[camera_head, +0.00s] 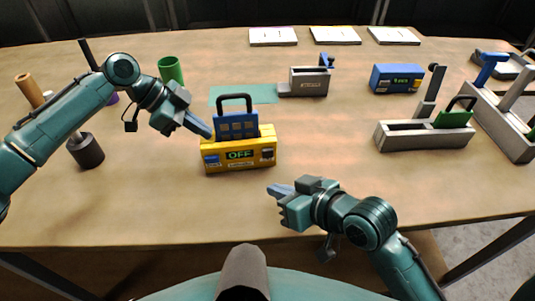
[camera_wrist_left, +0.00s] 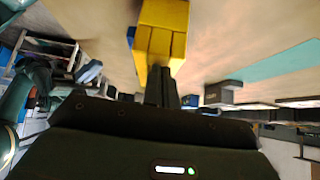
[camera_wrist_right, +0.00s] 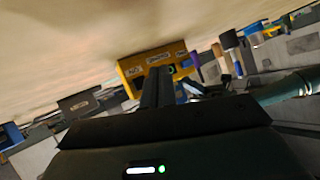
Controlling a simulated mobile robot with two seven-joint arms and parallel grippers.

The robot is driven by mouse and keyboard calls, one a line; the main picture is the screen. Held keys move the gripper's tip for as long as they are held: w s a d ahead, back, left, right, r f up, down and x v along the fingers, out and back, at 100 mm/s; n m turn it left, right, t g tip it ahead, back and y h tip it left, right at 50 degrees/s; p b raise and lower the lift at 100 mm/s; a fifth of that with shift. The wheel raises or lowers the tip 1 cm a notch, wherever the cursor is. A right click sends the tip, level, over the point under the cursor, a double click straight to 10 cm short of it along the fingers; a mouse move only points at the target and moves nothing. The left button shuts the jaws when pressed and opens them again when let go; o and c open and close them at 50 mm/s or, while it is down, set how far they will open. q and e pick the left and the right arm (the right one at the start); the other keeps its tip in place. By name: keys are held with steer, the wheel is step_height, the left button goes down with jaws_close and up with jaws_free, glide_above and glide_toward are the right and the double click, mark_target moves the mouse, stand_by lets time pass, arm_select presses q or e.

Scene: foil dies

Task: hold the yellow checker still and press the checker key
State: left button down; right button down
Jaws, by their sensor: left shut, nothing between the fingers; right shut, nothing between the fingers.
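The yellow checker (camera_head: 238,165) stands on the table left of centre, its display reading OFF. A blue plate with a dark loop handle (camera_head: 236,122) sits upright in its top. A dark square (camera_head: 268,153) at the right of its front may be the key; I cannot tell. My left gripper (camera_head: 206,131) is shut and empty, tips at the checker's left end. The checker also shows just beyond them in the left wrist view (camera_wrist_left: 160,40); contact is unclear. My right gripper (camera_head: 274,190) is shut and empty, in front of the checker's right end. The right wrist view shows the checker (camera_wrist_right: 150,67) ahead.
A teal mat (camera_head: 262,93) lies behind the checker. A grey holder (camera_head: 308,83) and a blue box with a lit display (camera_head: 397,78) stand further back. Grey holders (camera_head: 400,140) are at right. A green cup (camera_head: 171,70) and dark cylinder (camera_head: 86,151) stand left. The front table is clear.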

arm_select(q)
steer(key=shift+s+f, duration=0.15)
steer(key=shift+f, duration=0.25)
arm_select(e)
glide_toward(262, 158)
steer(key=shift+w+a+f, duration=0.45)
steer(key=shift+a+f, duration=0.2)
steer(key=shift+a, duration=0.2)
steer(key=shift+w+a+f, duration=0.45)
steer(key=shift+a+f, duration=0.2)
steer(key=shift+a, duration=0.2)
steer(key=shift+w, duration=0.45)
steer(key=shift+w+a, duration=0.1)
steer(key=shift+w, duration=0.4)
stand_by(0.8)
steer(key=shift+s, duration=0.95)
steer(key=shift+s+d, duration=0.2)
steer(key=shift+s, duration=1.3)
steer(key=shift+s+d, duration=0.15)
steer(key=shift+s, duration=1.35)
